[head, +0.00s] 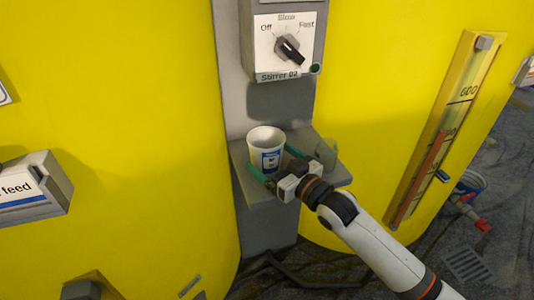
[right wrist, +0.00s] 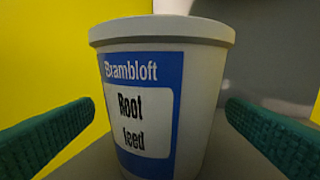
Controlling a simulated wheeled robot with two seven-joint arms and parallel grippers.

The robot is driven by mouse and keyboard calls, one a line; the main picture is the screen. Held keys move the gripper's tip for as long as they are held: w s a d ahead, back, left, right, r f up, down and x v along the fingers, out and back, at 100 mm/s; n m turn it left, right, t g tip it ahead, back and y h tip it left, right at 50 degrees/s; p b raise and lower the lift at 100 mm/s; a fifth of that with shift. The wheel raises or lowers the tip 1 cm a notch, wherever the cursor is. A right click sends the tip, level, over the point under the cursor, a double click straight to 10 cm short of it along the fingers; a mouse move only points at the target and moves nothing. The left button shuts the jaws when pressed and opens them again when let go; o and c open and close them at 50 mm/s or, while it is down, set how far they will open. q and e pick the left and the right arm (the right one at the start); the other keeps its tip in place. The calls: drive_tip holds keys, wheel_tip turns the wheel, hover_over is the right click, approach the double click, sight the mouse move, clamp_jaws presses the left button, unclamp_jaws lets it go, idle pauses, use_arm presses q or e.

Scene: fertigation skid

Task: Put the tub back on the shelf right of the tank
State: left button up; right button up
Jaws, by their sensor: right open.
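The tub (head: 266,141) is white with a blue and white label and stands upright on the small grey shelf (head: 257,196) between two yellow tanks. In the right wrist view the tub (right wrist: 190,90) fills the middle, and its label reads "Brambloft Root feed". My right gripper (head: 271,160) is open, with one green finger on each side of the tub. In the right wrist view gaps show between both fingers and the tub. My left gripper is in neither view.
A clear cup-like container (head: 327,151) stands at the right of the shelf, close to my right gripper. Above the shelf is a stirrer panel (head: 284,47) with a black knob. A level gauge (head: 440,130) is on the right yellow tank (head: 375,90). The left tank (head: 120,110) carries a "feed" sign box (head: 55,185).

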sight(277, 163)
drive_tip(key=v, duration=0.4)
drive_tip(key=shift+s+d+p, duration=0.1)
drive_tip(key=shift+p, duration=0.25)
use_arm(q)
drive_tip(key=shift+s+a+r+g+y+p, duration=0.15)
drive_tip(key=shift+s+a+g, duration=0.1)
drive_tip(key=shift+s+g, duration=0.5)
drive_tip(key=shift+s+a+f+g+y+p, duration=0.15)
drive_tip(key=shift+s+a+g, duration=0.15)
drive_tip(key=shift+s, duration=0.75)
use_arm(e)
drive_tip(key=shift+v, duration=2.5)
